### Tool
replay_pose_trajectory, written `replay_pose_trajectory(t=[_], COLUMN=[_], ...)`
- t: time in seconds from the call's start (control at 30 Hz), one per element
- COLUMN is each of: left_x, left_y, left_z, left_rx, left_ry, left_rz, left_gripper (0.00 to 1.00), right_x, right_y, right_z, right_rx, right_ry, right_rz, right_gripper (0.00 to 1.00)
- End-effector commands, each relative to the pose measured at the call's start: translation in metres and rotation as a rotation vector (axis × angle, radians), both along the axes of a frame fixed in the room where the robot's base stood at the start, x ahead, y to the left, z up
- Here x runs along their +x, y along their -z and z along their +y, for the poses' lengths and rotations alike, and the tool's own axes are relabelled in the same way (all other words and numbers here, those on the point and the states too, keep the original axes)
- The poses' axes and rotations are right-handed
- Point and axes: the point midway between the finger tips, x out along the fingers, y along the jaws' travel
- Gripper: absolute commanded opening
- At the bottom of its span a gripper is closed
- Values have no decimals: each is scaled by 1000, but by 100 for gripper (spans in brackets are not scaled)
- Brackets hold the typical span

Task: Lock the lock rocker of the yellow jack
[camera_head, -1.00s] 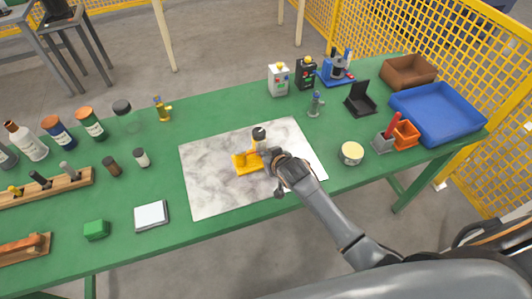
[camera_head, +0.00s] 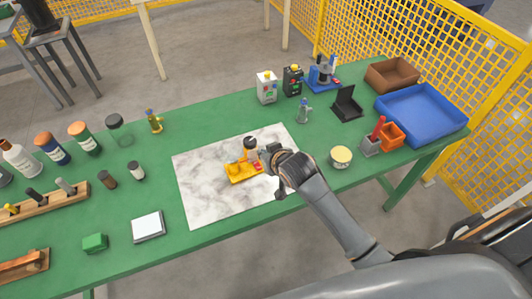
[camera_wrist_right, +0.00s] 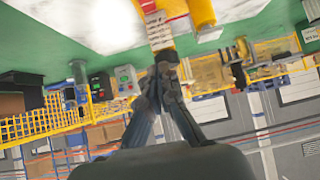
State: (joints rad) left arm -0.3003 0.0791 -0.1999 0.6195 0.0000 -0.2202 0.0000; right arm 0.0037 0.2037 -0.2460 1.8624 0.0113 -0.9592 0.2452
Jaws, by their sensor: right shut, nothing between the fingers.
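The yellow jack (camera_head: 238,174) sits on the marbled white mat (camera_head: 212,208). It has a dark knob (camera_head: 250,143) standing up and a small red part (camera_head: 257,166) on its right side. My right gripper (camera_head: 265,153) is just right of the jack, with fingers shut and empty. In the right wrist view the shut fingertips (camera_wrist_right: 165,58) are close to the jack's yellow body (camera_wrist_right: 201,14), which has a red area and a striped strip (camera_wrist_right: 159,32). I cannot tell whether they touch. The rocker's position is not clear. My left gripper is not in view.
On the green table, a round cream-topped tin (camera_head: 341,155) stands right of my right arm. A blue tray (camera_head: 465,130) and brown box (camera_head: 392,75) are at the right. A small metal fitting (camera_head: 304,112) stands behind the mat. Bottles stand at the left.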

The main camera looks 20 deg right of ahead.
Motion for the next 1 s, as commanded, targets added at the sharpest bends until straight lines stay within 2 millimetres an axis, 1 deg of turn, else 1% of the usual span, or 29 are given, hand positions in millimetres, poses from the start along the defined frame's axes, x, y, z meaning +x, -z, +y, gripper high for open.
replay_pose_trajectory(t=[0.1, 0.23, 0.83, 0.87, 0.93, 0.97, 1.0], left_x=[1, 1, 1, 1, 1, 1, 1], left_y=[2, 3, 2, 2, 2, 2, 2], left_z=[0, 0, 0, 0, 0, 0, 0], left_rx=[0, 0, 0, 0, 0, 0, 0], left_ry=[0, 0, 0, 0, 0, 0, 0], left_rz=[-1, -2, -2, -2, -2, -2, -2], left_gripper=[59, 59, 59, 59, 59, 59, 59], right_x=[-8, -12, -14, -17, -31, -40, -56], right_y=[-10, -16, -18, -17, -11, -8, -3], right_z=[-1, -1, -1, -1, -1, -1, -2], right_rx=[1, 0, 0, -1, -5, -8, -15], right_ry=[-1, 0, 0, -1, -1, -3, -6], right_rz=[-2, -1, 2, 7, 36, 54, 88], right_gripper=[0, 0, 0, 0, 0, 0, 0])
